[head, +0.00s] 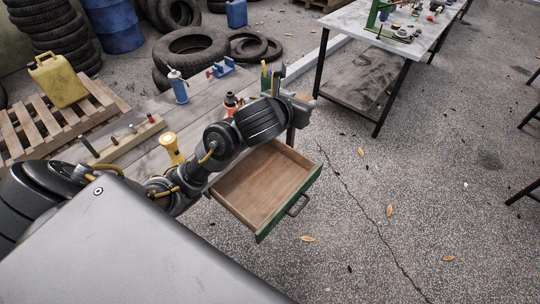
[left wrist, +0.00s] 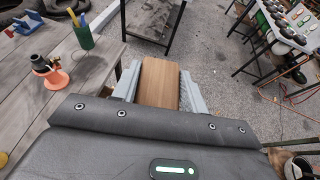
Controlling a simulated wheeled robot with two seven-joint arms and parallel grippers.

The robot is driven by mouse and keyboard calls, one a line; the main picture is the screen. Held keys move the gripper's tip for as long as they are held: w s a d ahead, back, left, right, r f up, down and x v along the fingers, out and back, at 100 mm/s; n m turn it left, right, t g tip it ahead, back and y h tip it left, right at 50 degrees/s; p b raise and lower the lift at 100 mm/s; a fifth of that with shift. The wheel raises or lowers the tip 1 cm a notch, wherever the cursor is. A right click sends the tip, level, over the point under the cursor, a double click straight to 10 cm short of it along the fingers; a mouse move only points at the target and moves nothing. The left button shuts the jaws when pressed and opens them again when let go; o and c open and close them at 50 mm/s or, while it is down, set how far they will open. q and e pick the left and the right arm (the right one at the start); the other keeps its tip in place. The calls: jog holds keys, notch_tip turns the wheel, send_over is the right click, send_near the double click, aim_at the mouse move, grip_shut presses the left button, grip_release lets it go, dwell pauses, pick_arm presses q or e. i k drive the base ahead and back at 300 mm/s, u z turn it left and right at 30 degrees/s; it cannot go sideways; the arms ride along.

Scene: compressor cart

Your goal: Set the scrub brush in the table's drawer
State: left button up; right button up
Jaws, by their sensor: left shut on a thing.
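The scrub brush shows in the left wrist view as a plain wooden block (left wrist: 160,82) between the two pale fingers of my left gripper (left wrist: 158,76). The gripper is shut on it. In the head view my left gripper (head: 299,103) is above the far end of the drawer, with the brush mostly hidden. Any bristles are hidden. The table's drawer (head: 261,190) is pulled open, with a bare wooden inside and a green front with a metal handle. The part of it that shows is empty. My right gripper is not in view.
The grey wooden table (head: 200,106) bears a blue spray bottle (head: 178,87), a yellow object (head: 172,148), a green cup with pens (left wrist: 83,36) and an orange-based item (left wrist: 47,72). Another table (head: 390,32) stands at the back. Speckled floor right of the drawer is open.

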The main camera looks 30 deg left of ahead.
aim_at(252, 196)
jog(key=i, duration=3.8)
jog(key=u, duration=3.85)
